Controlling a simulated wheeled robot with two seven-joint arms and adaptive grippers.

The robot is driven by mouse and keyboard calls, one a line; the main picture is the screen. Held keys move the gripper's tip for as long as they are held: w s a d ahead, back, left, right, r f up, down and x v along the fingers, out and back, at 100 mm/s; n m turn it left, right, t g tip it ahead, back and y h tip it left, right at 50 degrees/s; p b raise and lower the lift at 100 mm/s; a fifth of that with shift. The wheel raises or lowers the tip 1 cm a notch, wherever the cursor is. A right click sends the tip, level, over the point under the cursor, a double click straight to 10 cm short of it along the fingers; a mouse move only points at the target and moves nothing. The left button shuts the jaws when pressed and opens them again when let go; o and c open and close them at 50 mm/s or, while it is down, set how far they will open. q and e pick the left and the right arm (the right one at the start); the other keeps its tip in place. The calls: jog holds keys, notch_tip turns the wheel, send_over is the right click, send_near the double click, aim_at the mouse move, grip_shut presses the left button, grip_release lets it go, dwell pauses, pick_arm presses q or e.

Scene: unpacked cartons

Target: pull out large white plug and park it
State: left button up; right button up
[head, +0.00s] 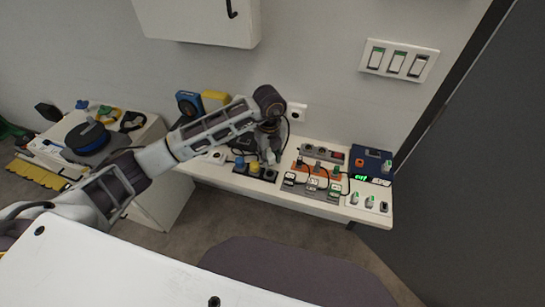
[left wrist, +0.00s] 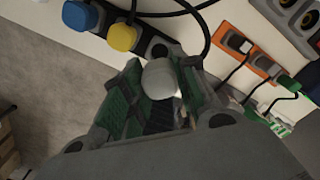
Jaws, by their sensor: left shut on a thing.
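My left gripper (head: 269,152) is shut on a large white plug with a rounded top, above the right end of a black power strip (head: 263,175). In the left wrist view the white plug (left wrist: 160,77) sits between the green-padded fingers of the gripper (left wrist: 158,88). A blue plug (left wrist: 79,15) and a yellow plug (left wrist: 122,36) stand beside it in the black strip (left wrist: 155,42). The fingers hide the plug's lower end, so I cannot tell whether it is still seated. My right gripper is not in view.
The strip lies on a white bench (head: 346,210). To its right are an orange socket strip (head: 308,169), grey holders (head: 312,186) with cables, and a blue device (head: 369,158). A black cable (left wrist: 190,10) loops close by. A wall socket (head: 297,111) is behind.

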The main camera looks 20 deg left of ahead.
pick_arm(q)
jog(key=shift+f, duration=0.1)
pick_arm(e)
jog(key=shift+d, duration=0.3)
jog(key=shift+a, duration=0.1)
